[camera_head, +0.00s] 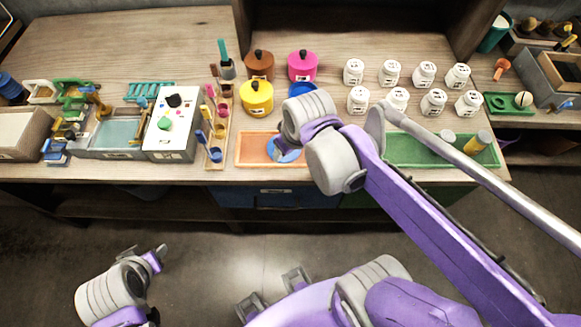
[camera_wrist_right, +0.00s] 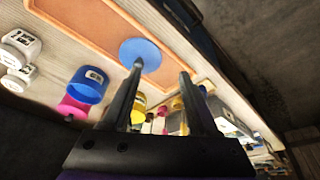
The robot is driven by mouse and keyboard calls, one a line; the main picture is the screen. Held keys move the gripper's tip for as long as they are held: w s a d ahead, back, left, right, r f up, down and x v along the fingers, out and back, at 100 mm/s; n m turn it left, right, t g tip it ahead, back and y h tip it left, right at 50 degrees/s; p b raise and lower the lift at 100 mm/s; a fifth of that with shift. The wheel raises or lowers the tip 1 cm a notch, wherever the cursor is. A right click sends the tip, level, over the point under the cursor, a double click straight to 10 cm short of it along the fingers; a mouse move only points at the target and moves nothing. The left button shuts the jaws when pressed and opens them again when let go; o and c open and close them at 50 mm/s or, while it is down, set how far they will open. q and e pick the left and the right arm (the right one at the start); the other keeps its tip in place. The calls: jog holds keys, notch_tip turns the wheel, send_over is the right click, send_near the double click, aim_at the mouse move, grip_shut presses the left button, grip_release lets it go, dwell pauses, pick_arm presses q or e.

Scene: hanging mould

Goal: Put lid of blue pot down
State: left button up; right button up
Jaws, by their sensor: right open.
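The blue lid (camera_head: 283,152) lies on the orange tray (camera_head: 249,149) at the counter's front, partly hidden by my right wrist. In the right wrist view the lid (camera_wrist_right: 145,50) is a flat blue disc on the tray (camera_wrist_right: 88,24). The blue pot (camera_head: 302,89) stands behind it without a lid, partly covered by my arm; it also shows in the wrist view (camera_wrist_right: 88,86). My right gripper (camera_wrist_right: 161,72) is open and empty; one fingertip overlaps the lid's edge, contact unclear. My left gripper (camera_head: 145,254) is low at the lower left, away from the counter.
Brown (camera_head: 259,65), pink (camera_head: 302,66) and yellow (camera_head: 256,97) lidded pots stand behind the tray. A wooden rack (camera_head: 217,158) of colored cups is left of it. Several white jars (camera_head: 389,73) stand at the right, behind a green tray (camera_head: 408,150).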

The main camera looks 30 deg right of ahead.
jog(key=s+a+f+m+t, duration=0.1)
jog(key=s+a+f, duration=0.1)
jog(key=s, duration=0.3)
jog(key=shift+s+a+f+t, duration=0.3)
jog(key=shift+s+f+t, duration=0.1)
jog(key=shift+f, duration=0.3)
jog(key=shift+d, duration=0.1)
dwell(0.6)
